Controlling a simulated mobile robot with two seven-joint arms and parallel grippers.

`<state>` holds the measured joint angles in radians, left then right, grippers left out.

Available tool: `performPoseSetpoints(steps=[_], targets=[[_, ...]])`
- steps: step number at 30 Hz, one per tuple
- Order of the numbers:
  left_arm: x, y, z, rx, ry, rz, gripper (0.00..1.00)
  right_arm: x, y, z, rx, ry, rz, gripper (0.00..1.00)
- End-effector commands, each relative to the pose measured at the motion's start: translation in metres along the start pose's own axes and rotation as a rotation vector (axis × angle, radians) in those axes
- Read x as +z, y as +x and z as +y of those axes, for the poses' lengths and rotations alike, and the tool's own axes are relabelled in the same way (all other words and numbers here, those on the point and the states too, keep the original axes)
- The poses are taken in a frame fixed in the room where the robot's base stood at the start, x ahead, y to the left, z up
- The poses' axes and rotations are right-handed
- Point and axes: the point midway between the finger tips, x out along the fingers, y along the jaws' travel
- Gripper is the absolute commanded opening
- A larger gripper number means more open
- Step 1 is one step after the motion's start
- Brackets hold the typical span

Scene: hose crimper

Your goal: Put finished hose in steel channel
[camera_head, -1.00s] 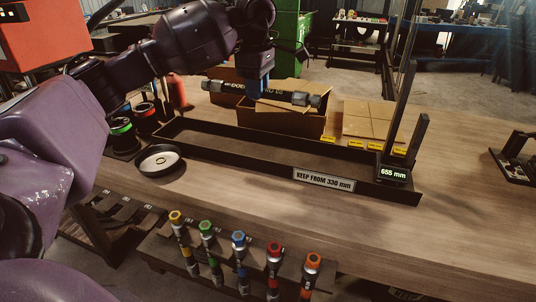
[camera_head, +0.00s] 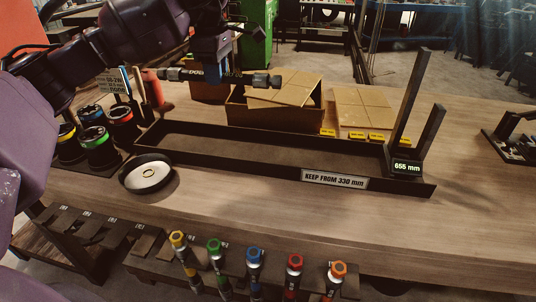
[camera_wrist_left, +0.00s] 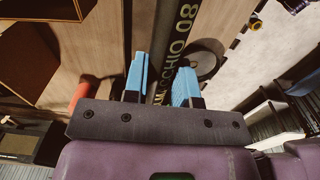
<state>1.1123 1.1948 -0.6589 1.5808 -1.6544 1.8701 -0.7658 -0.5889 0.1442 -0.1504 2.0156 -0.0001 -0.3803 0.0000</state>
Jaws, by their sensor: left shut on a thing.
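The finished hose (camera_head: 240,79) is a short black hose with lettering and dark metal end fittings. It is held level above the back of the bench, above and behind the left part of the steel channel. My left gripper (camera_head: 212,72) is shut on it near its middle. In the left wrist view the hose (camera_wrist_left: 185,50) runs between the blue fingers of the left gripper (camera_wrist_left: 164,88). The steel channel (camera_head: 240,168) is a long, dark, empty tray on the bench with a "KEEP FROM 330 mm" label and a "655 mm" display at its right end. My right gripper is not seen.
A cardboard box (camera_head: 268,116) with an open flap stands behind the channel. A round dish (camera_head: 147,175) and several coloured-ring spools (camera_head: 98,148) are at the left. Coloured-tip tools (camera_head: 255,262) hang along the front edge. Dark uprights (camera_head: 411,100) rise at the channel's right end.

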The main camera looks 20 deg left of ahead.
Motion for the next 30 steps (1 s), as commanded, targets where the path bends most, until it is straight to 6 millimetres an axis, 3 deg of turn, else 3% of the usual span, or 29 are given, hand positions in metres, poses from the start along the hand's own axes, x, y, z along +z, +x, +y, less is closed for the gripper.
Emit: performPoseSetpoints(steps=[5,24,30], targets=[[0.0,0.01,-0.001,-0.003,-0.004,0.0,0.0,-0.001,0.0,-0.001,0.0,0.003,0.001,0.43],[0.001,0.138,-0.001,-0.005,-0.008,-0.001,0.0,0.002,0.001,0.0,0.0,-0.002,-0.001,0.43],[0.0,0.155,-0.001,-0.003,-0.008,-0.001,0.0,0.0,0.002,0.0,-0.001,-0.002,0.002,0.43]])
